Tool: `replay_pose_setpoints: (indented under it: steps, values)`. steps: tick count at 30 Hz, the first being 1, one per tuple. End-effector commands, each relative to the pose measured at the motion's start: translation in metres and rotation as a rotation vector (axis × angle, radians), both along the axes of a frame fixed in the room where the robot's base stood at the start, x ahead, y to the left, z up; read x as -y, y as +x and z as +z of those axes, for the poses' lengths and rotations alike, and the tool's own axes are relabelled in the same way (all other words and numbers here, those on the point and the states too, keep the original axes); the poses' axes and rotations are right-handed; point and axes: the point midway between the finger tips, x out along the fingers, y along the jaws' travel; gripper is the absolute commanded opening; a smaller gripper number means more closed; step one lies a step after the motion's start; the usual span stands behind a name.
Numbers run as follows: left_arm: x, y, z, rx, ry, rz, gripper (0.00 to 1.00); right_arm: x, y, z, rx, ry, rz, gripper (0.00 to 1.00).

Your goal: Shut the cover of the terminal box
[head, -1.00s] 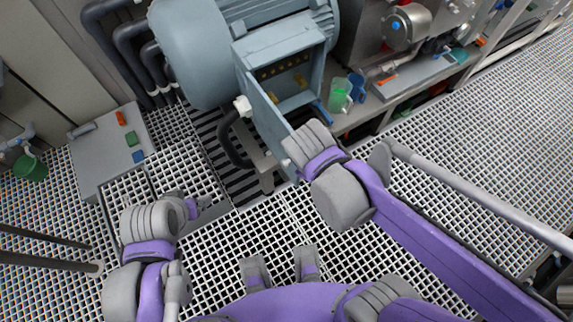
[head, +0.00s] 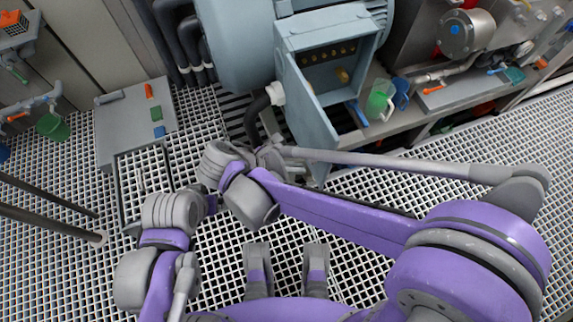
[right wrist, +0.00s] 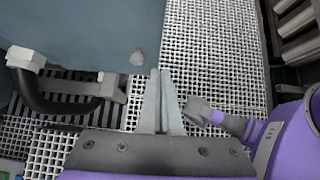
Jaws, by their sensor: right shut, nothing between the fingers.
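The terminal box (head: 333,68) is on the side of a blue-grey motor at the top middle of the head view. It is open, with terminals showing inside. Its flat blue-grey cover (head: 306,112) hangs open at the box's left side. My right gripper (head: 272,152) is below and left of the cover, partly hidden by my arm.
A black cable with a white gland (head: 275,93) runs close to the cover's left. A bench at right holds a green cup (head: 378,103) and a blue cup (head: 400,94). A grey cabinet (head: 128,122) stands left. The grating floor between is open.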

Motion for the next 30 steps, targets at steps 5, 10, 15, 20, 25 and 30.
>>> replay_pose_setpoints:
  steps: [5,10,15,20,25,30]
  values:
    - [0.0,0.0,-0.011,-0.004,0.0,0.0,0.88,0.026,0.01,-0.029,0.0,0.0,-0.003,0.0]
    - [0.0,0.0,-0.01,-0.004,0.0,0.0,0.88,0.05,0.019,-0.026,0.0,-0.001,-0.003,0.0]
    - [0.0,0.0,-0.011,-0.004,0.0,0.0,0.88,0.06,0.024,-0.026,0.001,0.001,-0.001,0.0]
    - [0.0,0.0,-0.011,-0.004,0.0,0.0,0.88,0.061,0.025,-0.026,0.0,0.001,0.001,0.0]
    - [0.0,0.0,-0.011,-0.004,0.0,0.0,0.88,0.061,0.025,-0.026,0.001,0.001,0.0,0.0]
    - [0.0,0.0,-0.011,-0.004,0.0,0.0,0.88,0.064,0.025,-0.026,0.001,0.001,0.01,0.0]
